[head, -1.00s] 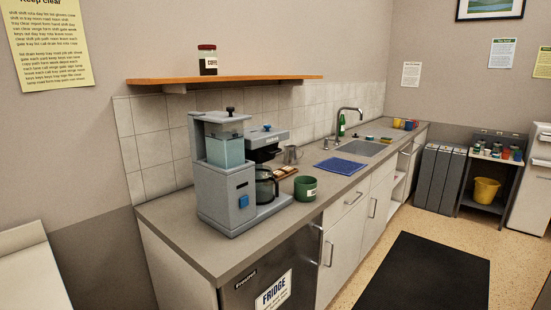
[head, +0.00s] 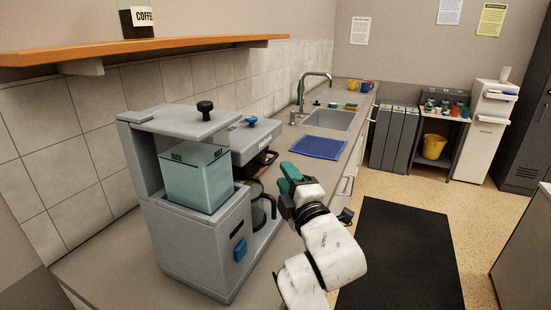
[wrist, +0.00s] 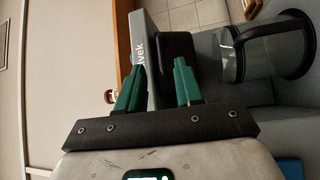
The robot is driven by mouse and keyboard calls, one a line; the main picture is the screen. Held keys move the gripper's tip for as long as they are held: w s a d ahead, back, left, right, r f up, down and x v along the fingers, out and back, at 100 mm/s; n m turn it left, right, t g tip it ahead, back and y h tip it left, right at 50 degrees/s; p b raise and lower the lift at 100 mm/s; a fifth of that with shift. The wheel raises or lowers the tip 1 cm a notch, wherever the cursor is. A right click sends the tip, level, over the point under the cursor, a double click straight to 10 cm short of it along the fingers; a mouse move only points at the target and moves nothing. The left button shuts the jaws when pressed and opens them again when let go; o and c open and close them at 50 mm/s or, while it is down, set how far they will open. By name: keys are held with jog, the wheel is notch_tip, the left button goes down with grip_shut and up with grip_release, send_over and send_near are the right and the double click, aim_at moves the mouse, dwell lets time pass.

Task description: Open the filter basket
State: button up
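The grey coffee machine (head: 200,240) stands on the counter, with a clear water tank (head: 196,178) and a brew head (head: 250,140) with a blue knob (head: 250,120). In the wrist view, a black block (wrist: 176,50) sticks out below the lettered brew head (wrist: 143,48); it looks like the filter basket's front or handle. My gripper (head: 287,178) is in front of the machine. In the wrist view, my gripper's green fingers (wrist: 158,78) are apart with nothing held. The black block appears just beyond them; contact is unclear. The glass carafe (wrist: 250,55) is beside it.
A wooden shelf (head: 150,48) runs above the machine. The sink (head: 330,118) and a blue mat (head: 318,147) lie farther along the counter. A black floor mat (head: 408,255) lies to the right. The floor there is clear.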

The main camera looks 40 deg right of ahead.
jog(key=f+x, duration=0.1)
jog(key=x, duration=0.6)
jog(key=shift+r+p, duration=0.45)
grip_shut()
